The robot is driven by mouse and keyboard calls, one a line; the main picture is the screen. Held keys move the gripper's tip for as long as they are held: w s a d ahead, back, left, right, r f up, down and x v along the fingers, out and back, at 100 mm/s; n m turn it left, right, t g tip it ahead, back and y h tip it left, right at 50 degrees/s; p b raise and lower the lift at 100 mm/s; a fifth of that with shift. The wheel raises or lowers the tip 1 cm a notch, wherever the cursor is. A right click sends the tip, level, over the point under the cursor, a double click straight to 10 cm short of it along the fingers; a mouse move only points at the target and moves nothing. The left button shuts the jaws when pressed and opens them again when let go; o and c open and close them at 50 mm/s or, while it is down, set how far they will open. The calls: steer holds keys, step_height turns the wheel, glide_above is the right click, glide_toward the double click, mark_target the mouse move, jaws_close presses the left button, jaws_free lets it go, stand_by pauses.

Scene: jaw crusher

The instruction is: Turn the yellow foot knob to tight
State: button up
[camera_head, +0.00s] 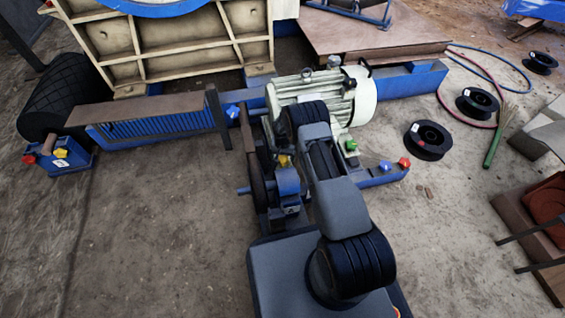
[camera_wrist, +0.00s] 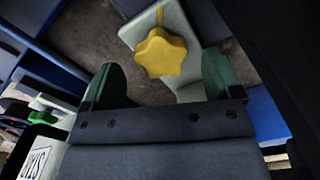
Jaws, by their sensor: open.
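The yellow foot knob (camera_wrist: 161,53) is a lobed, star-shaped knob on a pale motor foot (camera_wrist: 190,22) in the wrist view. A thin yellow mark stands just above it on the foot. My gripper (camera_wrist: 165,75) is open, with one green finger on each side below the knob. The knob appears between and just beyond the fingertips; I cannot tell whether they touch it. In the head view a small part of the yellow knob (camera_head: 283,160) shows left of my arm, beside the pale motor (camera_head: 345,95). My gripper is mostly hidden there by my arm.
A green knob (camera_head: 351,145), a blue knob (camera_head: 385,165) and a red knob (camera_head: 404,162) are near the motor. A belt guard or wheel (camera_head: 252,165) stands close left of my arm. Black cable reels (camera_head: 428,140) lie on open ground at right.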

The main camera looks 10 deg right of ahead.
mark_target(283, 161)
steer(key=shift+f+b, duration=0.45)
steer(key=shift+f, duration=1.05)
